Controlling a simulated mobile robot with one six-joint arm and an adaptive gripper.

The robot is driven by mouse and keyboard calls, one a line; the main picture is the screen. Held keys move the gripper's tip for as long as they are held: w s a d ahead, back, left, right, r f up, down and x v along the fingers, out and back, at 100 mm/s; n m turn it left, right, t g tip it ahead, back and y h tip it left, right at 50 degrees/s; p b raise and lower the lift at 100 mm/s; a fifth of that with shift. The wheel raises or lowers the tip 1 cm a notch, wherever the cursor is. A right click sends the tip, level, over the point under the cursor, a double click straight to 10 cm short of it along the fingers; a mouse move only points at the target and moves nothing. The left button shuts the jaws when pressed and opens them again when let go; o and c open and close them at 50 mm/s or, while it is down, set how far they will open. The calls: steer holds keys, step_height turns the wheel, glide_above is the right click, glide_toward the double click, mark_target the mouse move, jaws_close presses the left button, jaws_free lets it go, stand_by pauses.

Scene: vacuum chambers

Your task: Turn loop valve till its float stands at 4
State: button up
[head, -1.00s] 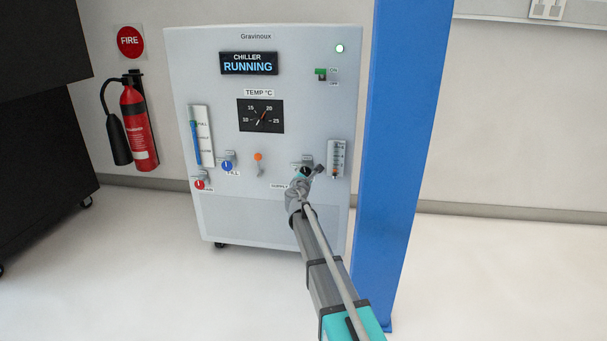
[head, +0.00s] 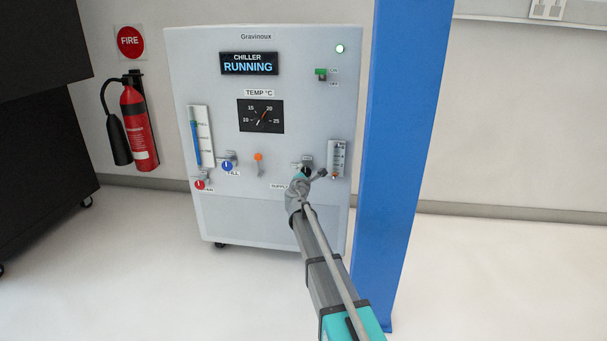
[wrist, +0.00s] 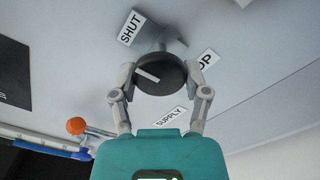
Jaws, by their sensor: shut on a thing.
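The loop valve is a round black knob (wrist: 159,74) with a white pointer line, on a grey mount beside the SHUT label (wrist: 130,27). In the wrist view my gripper (wrist: 161,78) has a finger on each side of the knob, shut on it. The pointer line lies slanted, toward the left finger. In the head view my gripper (head: 303,180) is at the chiller's lower right and mostly hides the knob. The float gauge (head: 338,158) is just right of it. Its scale and float are too small to read.
The chiller panel (head: 292,50) reads RUNNING, with a green lamp lit. A blue knob (head: 227,166), a red knob (head: 199,184) and an orange-tipped lever (head: 258,157) sit left of my gripper. A blue post (head: 405,130) stands close on the right. A fire extinguisher (head: 138,125) hangs at left.

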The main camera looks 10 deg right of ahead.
steer(key=o, duration=1.2)
steer(key=shift+c, duration=0.2)
steer(key=v, duration=1.2)
